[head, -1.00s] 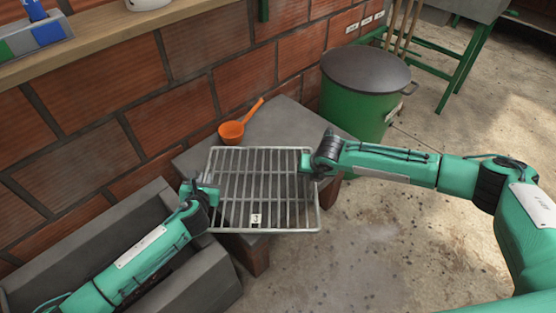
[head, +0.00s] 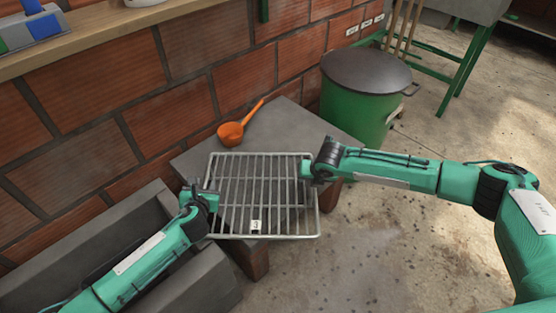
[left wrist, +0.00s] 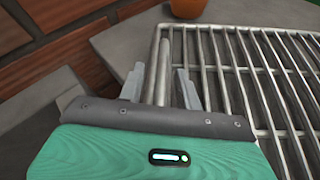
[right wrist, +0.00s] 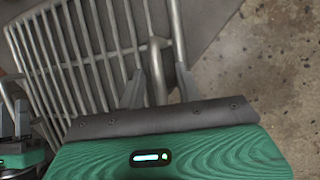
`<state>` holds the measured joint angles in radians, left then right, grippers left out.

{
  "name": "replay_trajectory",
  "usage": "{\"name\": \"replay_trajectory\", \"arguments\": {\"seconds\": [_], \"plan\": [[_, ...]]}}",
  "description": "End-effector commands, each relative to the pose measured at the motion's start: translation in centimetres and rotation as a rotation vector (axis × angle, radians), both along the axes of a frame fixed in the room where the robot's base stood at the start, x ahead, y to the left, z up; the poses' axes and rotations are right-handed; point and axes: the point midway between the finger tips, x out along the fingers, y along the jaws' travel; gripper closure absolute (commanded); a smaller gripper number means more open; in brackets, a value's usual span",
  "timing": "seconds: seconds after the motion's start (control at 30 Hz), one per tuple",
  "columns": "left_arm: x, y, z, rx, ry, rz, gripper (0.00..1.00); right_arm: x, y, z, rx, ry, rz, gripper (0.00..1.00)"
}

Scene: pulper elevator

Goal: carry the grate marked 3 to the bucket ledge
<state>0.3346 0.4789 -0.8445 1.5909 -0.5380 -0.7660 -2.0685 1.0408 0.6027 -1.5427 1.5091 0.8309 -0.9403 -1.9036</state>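The grate marked 3 (head: 240,194) is a grey wire rack with a small white tag near its front edge. It lies roughly level over the front of a grey stone ledge (head: 279,129) and overhangs its front edge; I cannot tell whether it touches the stone everywhere. My left gripper (head: 207,196) is at its left edge, with fingers apart on either side of a bar in the left wrist view (left wrist: 161,85). My right gripper (head: 307,169) is at its right edge, also with spread fingers and gaps around a bar in the right wrist view (right wrist: 160,88).
An orange ladle (head: 231,133) lies on the ledge behind the grate. A green lidded bin (head: 355,110) stands to the right. A grey trough (head: 85,240) is at the left. A brick wall backs the ledge; concrete floor (head: 400,240) is clear at right.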

Motion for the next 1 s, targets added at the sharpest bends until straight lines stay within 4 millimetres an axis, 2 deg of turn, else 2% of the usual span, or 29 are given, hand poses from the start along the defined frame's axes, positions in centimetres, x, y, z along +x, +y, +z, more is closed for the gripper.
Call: {"name": "replay_trajectory", "arguments": {"seconds": [0.27, 0.7, 0.9, 1.0], "plan": [[-1.0, 0.0, 0.4, 0.000, -0.001, -0.001, 0.66, 0.0, 0.1, 0.0, 0.002, 0.001, 0.002, 0.66], [-8.4, 0.1, 3.3, -0.001, 0.000, -0.002, 0.66, 0.0, 0.1, 0.0, 0.002, 0.001, 0.002, 0.66], [-10.6, 0.1, 4.2, 0.000, 0.001, -0.001, 0.66, 0.0, 0.1, 0.0, 0.002, 0.001, 0.002, 0.66], [-11.0, 0.1, 4.4, 0.000, 0.001, 0.000, 0.66, -0.1, 0.1, 0.1, 0.001, 0.000, 0.002, 0.66]]}}
